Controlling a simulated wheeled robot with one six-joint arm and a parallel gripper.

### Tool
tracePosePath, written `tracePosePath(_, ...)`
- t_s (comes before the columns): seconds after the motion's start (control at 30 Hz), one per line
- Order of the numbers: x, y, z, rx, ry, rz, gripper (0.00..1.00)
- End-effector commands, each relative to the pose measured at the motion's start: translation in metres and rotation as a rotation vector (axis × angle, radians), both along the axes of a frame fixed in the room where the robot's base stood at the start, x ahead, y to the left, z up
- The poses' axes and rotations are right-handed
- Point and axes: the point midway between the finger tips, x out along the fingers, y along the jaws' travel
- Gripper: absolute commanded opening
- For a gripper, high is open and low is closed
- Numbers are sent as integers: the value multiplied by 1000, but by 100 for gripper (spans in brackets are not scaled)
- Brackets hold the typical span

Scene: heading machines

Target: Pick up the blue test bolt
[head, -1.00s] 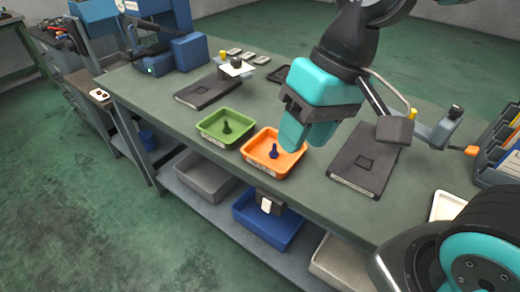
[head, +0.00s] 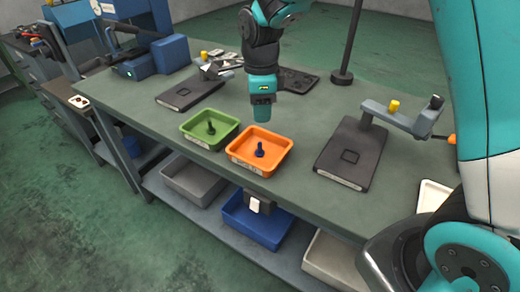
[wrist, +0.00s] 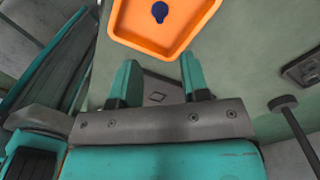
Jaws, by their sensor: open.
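The blue test bolt (head: 260,150) stands upright, head down, in the orange tray (head: 235,154) on the workbench. In the wrist view the bolt (wrist: 160,11) shows at the top inside the orange tray (wrist: 122,22). My gripper (head: 262,114) is above the bench, just behind the orange tray in the head view. In the wrist view its two fingers (wrist: 156,75) are spread apart with nothing between them. The bolt is beyond the fingertips and not touched.
A green tray (head: 185,128) with a dark bolt (head: 211,128) sits left of the orange one. A dark flat plate fixture (head: 352,153) lies to the right. A black stand (head: 342,76) rises behind. Blue machines (head: 165,52) stand at the back left.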

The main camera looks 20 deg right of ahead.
Motion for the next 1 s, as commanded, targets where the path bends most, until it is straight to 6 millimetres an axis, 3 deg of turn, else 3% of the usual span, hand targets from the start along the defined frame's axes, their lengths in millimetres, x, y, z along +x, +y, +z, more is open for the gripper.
tracePosePath(0.1,-1,0,-28,-1,7,1,42)
tracePosePath(0.3,0,0,-60,1,2,2,42)
tracePosePath(0.53,0,1,-77,0,3,3,42)
tracePosePath(0.8,1,2,-115,0,1,3,42)
tracePosePath(1.0,1,2,-120,2,-1,3,42)
